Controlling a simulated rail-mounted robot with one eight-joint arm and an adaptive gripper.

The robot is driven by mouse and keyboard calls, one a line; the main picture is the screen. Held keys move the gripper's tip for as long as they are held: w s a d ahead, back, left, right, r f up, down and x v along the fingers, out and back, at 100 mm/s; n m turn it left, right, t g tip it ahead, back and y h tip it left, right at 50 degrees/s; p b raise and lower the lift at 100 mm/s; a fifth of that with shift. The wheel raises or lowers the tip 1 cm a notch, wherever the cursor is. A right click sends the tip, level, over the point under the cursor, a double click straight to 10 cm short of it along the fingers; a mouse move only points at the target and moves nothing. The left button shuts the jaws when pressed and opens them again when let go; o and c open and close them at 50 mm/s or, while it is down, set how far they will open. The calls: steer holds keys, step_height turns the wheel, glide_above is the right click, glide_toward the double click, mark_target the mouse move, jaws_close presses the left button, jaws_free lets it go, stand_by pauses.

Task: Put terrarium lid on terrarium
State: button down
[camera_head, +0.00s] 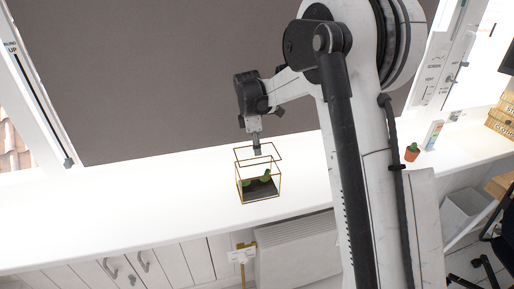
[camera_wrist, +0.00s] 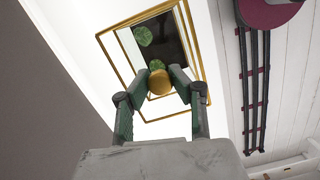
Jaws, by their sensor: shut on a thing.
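The terrarium (camera_head: 260,188) is a small gold-edged glass box on the white desk in the head view. It has a dark base and green cacti inside. In the wrist view the terrarium (camera_wrist: 170,35) shows beneath the lid, its dark base and plants visible. The terrarium lid, a gold-edged pane with a round gold knob (camera_wrist: 159,83), is held at the knob by my gripper (camera_wrist: 160,80). In the head view my gripper (camera_head: 256,150) points down over the terrarium. The lid's outline looks above and slightly offset from the box; I cannot tell whether they touch.
The white desk (camera_head: 130,205) is clear to the left of the terrarium. A small potted cactus (camera_head: 412,152) stands farther right, beyond my arm. A dark sloped panel (camera_head: 150,80) rises behind the desk. A white radiator (camera_head: 300,250) is below the front edge.

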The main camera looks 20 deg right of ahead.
mark_target(257, 159)
steer(key=shift+f+b, duration=2.45)
steer(key=shift+f, duration=0.4)
steer(key=c, duration=1.5)
jaws_free()
steer(key=shift+o, duration=0.2)
